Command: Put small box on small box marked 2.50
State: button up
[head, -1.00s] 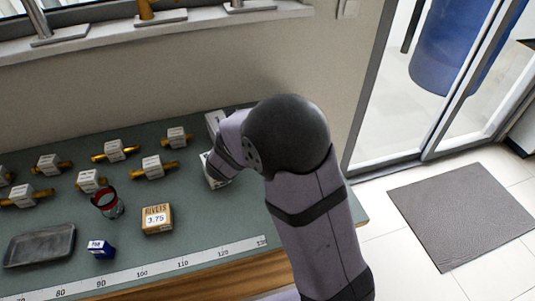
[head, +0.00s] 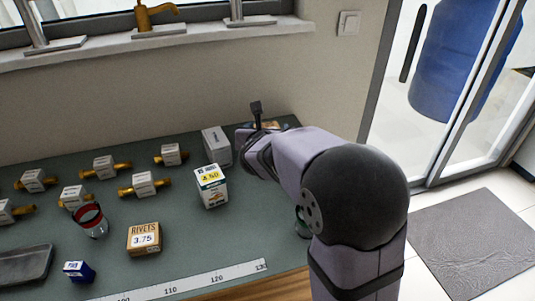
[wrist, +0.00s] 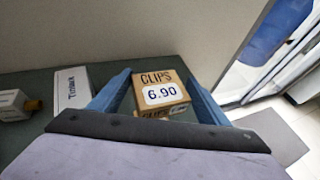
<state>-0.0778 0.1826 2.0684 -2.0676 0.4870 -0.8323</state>
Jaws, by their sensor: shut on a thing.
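A small brown box labelled CLIPS 6.90 (wrist: 162,93) sits between the two blue fingers of my gripper (wrist: 158,80) in the wrist view. My gripper is shut on it. A strip with CLIPS lettering shows just under its lower edge; I cannot tell whether that is a second box. In the head view my gripper (head: 262,128) is at the table's back right corner, and only a bit of brown box (head: 271,125) shows behind it. I can read no 2.50 mark in either view. Whether the held box touches anything below is hidden.
A white box marked 4.50 (head: 211,187) and a white Trimark box (wrist: 72,95) stand left of my gripper. A RIVETS 3.75 box (head: 144,238), a small blue box (head: 79,271) and several brass valves lie further left. The wall is close behind.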

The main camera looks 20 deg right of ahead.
jog(key=shift+f+b, duration=0.55)
jog(key=shift+f, duration=2.95)
jog(key=shift+f+b, duration=0.2)
jog(key=shift+b, duration=0.1)
jog(key=o, duration=0.9)
jog(key=shift+r, duration=0.15)
jog(key=shift+r+p, duration=0.1)
jog(key=shift+p, duration=0.3)
jog(key=v, duration=1.2)
